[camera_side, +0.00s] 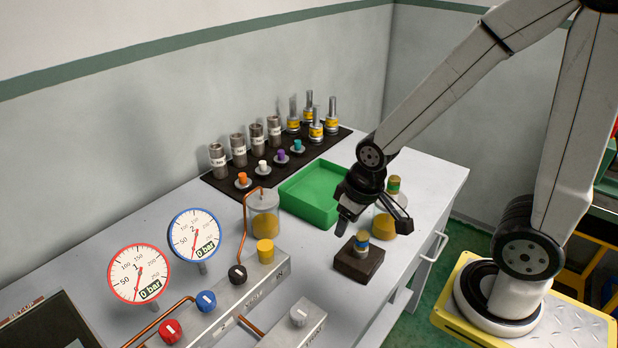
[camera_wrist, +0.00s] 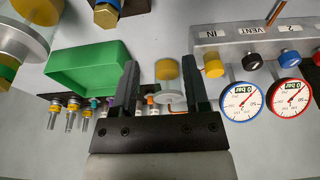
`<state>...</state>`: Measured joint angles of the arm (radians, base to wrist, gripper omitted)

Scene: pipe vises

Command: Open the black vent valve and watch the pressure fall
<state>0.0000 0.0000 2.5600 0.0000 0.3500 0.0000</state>
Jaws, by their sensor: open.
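The black vent valve knob (camera_side: 237,274) sits on the grey manifold (camera_side: 262,284), between a yellow knob (camera_side: 265,251) and a blue knob (camera_side: 205,301). In the wrist view the black knob (camera_wrist: 252,61) is by the word VENT. The blue-rimmed gauge 2 (camera_side: 195,236) and the red-rimmed gauge 1 (camera_side: 139,273) both show 0 bar. My gripper (camera_side: 374,222) is open and empty, to the right of the manifold and apart from the black knob. It also shows in the wrist view (camera_wrist: 161,72), its fingers spread, with the knob beyond the right finger.
A green tray (camera_side: 312,196) and a yellow-bottomed glass jar (camera_side: 264,214) stand between manifold and back rack. A dark block with a brass fitting (camera_side: 358,260) is below my gripper. A red knob (camera_side: 170,330) is at front left. Copper pipes rise from the manifold.

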